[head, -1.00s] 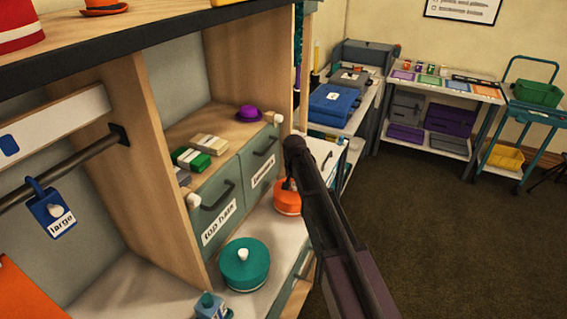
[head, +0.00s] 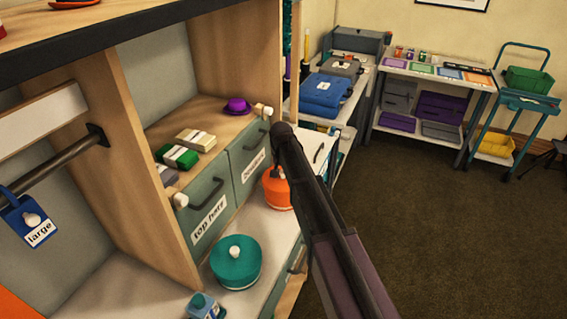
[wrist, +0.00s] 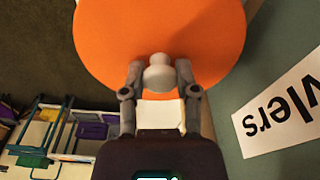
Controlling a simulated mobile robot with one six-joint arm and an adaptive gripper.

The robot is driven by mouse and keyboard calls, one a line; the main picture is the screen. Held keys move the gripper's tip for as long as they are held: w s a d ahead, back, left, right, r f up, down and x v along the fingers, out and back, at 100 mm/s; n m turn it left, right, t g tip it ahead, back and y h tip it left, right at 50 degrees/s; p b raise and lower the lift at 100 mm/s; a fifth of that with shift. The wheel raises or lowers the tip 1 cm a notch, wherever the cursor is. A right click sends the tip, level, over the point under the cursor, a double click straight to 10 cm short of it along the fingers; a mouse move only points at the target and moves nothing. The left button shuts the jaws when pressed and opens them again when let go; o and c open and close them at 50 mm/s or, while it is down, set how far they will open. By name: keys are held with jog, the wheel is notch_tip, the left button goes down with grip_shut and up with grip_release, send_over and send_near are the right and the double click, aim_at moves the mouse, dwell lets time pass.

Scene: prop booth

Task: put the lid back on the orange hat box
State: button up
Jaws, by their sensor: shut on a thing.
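My gripper (wrist: 159,72) is shut on the pale knob of the orange lid (wrist: 110,35) in the wrist view. The lid is a wide, flat orange disc beyond the fingers. In the head view the orange hat box (head: 279,196) stands on the pale counter, in front of the drawer labelled "bowlers". My arm covers its right part and most of the gripper. Orange shows at the box's top beside the arm, but I cannot tell whether the lid touches the box or is held above it.
Green-grey drawers (head: 209,205) rise close behind, carrying a purple hat (head: 237,105) on top. Open carpet (head: 430,230) lies to the right.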

jog(key=shift+d+r+p, duration=0.1)
jog(key=shift+r+p, duration=2.05)
jog(key=shift+r, duration=0.25)
jog(key=shift+f, duration=0.15)
jog(key=shift+f+b, duration=3.1)
jog(key=shift+b, duration=0.1)
jog(key=shift+f, duration=0.2)
jog(key=o, duration=1.1)
jog(key=shift+o, duration=1.4)
